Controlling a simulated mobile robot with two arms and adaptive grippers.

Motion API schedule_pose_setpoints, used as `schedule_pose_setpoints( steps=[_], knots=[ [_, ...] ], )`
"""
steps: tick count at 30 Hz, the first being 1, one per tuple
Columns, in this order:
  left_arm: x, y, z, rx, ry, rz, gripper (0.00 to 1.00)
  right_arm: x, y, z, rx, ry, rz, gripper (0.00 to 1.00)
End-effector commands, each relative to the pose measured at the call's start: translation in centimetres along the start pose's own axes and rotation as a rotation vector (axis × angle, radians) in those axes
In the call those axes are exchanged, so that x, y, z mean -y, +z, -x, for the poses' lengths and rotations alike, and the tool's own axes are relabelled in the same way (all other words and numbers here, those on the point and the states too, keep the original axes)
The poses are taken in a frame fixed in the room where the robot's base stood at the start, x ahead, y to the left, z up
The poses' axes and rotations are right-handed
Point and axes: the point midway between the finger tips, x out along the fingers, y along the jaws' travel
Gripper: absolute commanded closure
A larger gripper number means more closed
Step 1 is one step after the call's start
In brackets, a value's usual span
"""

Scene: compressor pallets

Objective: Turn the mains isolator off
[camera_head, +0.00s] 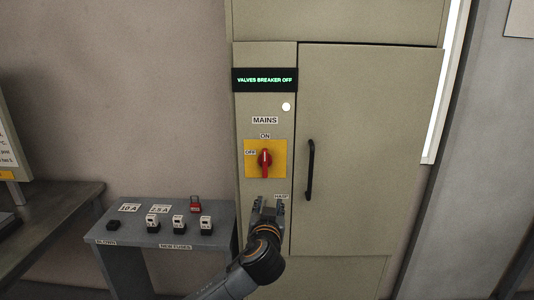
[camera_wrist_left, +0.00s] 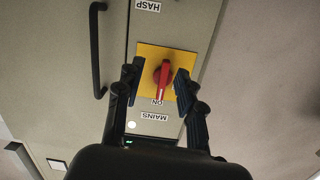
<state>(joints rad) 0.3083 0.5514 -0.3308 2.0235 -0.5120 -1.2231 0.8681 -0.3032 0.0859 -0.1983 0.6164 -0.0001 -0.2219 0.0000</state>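The mains isolator is a red rotary handle (camera_head: 265,163) on a yellow plate (camera_head: 281,149) on the cabinet front. Its handle stands upright, in line with the ON label above; the OFF label is at its left. My left gripper (camera_head: 268,203) is in front of the cabinet, below the isolator in the head view. In the left wrist view, which is upside down, the gripper (camera_wrist_left: 157,76) is open, with the red handle (camera_wrist_left: 163,78) showing between its fingertips. The fingers appear apart from the handle. My right gripper is in neither view.
A display (camera_head: 265,80) above reads VALVES BREAKER OFF, with a lit white lamp (camera_head: 286,107) below it. A black door handle (camera_head: 310,170) stands right of the isolator. A grey shelf (camera_head: 215,238) at left holds fuses and a red padlock (camera_head: 195,206). A HASP label (camera_head: 281,196) is near the gripper.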

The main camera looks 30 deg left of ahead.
Motion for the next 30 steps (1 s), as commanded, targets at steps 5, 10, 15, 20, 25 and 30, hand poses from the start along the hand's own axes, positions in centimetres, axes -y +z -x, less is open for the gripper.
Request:
schedule_pose_setpoints(
  steps=[5, 10, 15, 20, 25, 30],
  knots=[
    [1.7, -6.8, 2.8, -0.118, -0.031, 0.107, 0.62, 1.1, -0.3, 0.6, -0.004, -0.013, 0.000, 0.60],
    [2.0, -8.0, 2.0, -0.134, -0.038, 0.123, 0.62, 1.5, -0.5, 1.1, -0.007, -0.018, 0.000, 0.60],
    [2.2, -8.5, -1.1, -0.132, -0.040, 0.120, 0.62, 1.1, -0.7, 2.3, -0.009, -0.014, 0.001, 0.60],
    [2.4, -8.9, -4.5, -0.131, -0.040, 0.121, 0.62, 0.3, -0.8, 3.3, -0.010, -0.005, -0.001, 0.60],
    [2.5, -9.2, -7.5, -0.130, -0.038, 0.122, 0.62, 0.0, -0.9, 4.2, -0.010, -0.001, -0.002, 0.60],
    [2.5, -9.3, -9.5, -0.130, -0.037, 0.122, 0.62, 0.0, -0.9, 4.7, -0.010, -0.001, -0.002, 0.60]
  ],
)
